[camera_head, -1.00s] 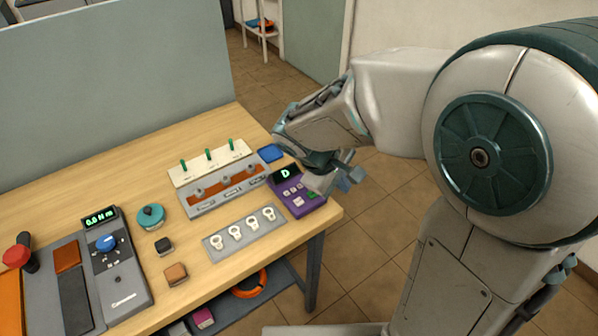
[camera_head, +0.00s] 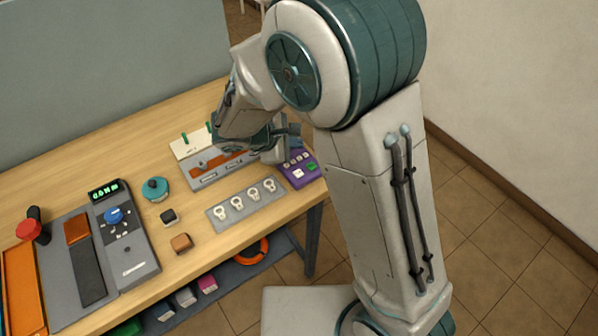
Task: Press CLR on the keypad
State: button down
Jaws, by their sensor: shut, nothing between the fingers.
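The purple keypad (camera_head: 291,181) lies at the right end of the table. A white key, a green key and a row of small keys show on it; their labels are too small to read. Its display is hidden behind my gripper (camera_head: 281,155). My gripper is shut and empty, just above the keypad's upper left part; whether it touches the keypad cannot be told.
A teal knob (camera_head: 155,189), small blocks and a meter (camera_head: 123,240) are farther left.

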jog(key=b, duration=0.5)
send_over(295, 175)
notch_tip(295, 175, down, 8)
jog(key=shift+r, duration=0.2)
jog(key=shift+f+b, duration=0.5)
dwell(1.2)
jog(key=shift+f+b, duration=0.45)
jog(key=shift+b, duration=0.1)
jog(key=shift+f+b, duration=0.4)
jog(key=shift+b, duration=0.1)
dwell(0.5)
jog(key=shift+r, duration=0.1)
jog(key=shift+r+p, duration=0.5)
jog(key=shift+r, duration=0.3)
